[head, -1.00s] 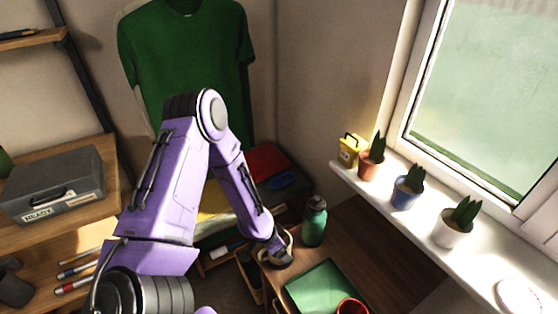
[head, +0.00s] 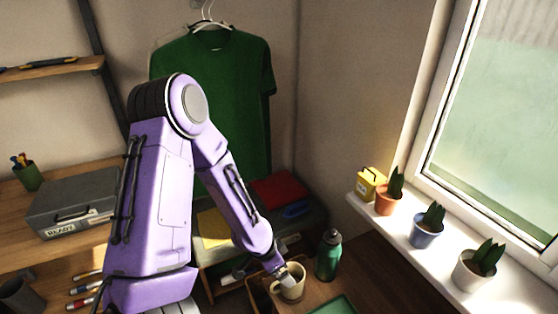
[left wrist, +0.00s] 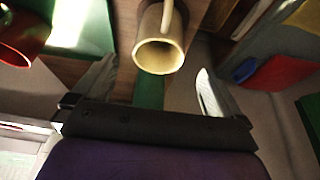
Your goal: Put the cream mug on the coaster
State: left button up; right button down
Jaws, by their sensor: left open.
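The cream mug (head: 291,289) stands on the wooden desk near the bottom of the head view, partly covered by my left gripper (head: 283,274). In the left wrist view the cream mug (left wrist: 160,55) shows its round opening towards the camera, with its handle at the top. My left gripper (left wrist: 157,70) is open, with one finger to each side of the mug's rim. I cannot tell whether the fingers touch it. No coaster can be made out in the current views. My right gripper is not in view.
A green bottle (head: 328,256) stands just right of the mug. A green tray (head: 335,306) lies in front, and a red mug (left wrist: 22,38) shows in the wrist view. Potted plants (head: 428,228) line the windowsill. A grey box (head: 75,203) sits on the left shelf.

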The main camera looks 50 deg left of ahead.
pick_arm(q)
jog(key=shift+s+r, duration=0.15)
jog(key=shift+r, duration=0.05)
jog(key=s+d+f+n+y, duration=0.2)
jog(key=s+f+n, duration=0.3)
jog(key=s, duration=0.3)
jog(key=s+d+f+n+g+y, duration=0.1)
jog(key=s+d+f+n+y, duration=0.1)
jog(key=s+d+f+n, duration=0.2)
jog(key=s+f+n, duration=0.1)
jog(key=s+f, duration=0.2)
jog(key=s, duration=0.1)
jog(key=shift+d+y, duration=0.15)
jog(key=shift+y, duration=0.15)
jog(key=shift+f, duration=0.2)
notch_tip(320, 180, down, 3)
jog(key=b, duration=0.3)
